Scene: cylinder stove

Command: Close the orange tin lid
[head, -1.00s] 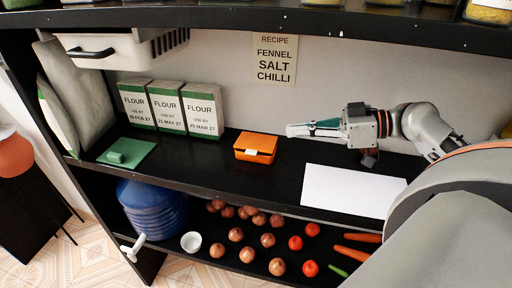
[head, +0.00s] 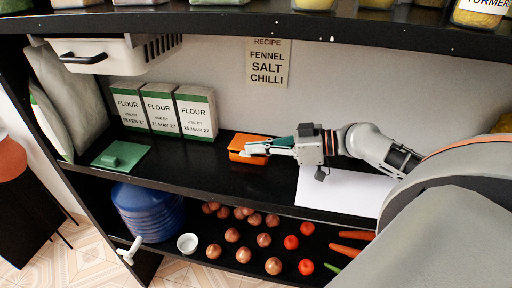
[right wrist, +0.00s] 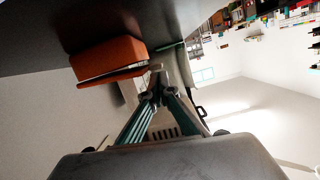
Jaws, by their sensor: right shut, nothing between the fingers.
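The orange tin (head: 240,146) stands on the black middle shelf, with a pale catch (head: 246,154) at its front. It also shows in the right wrist view (right wrist: 108,58), where a thin dark gap runs between its body and its lid, so the lid looks slightly ajar. My right gripper (head: 270,147) is shut and empty, its fingertips over or against the tin's right side. In the right wrist view its fingertips (right wrist: 157,88) come together close beside the tin; I cannot tell whether they touch. The fingers hide part of the tin's right end. My left gripper is not in view.
Several flour packets (head: 161,109) stand behind left of the tin, and a green lidded slab (head: 120,155) lies further left. A white sheet (head: 335,190) lies at the right, below my arm. The upper shelf (head: 300,22) hangs overhead. Onions and tomatoes (head: 291,242) fill the lower shelf.

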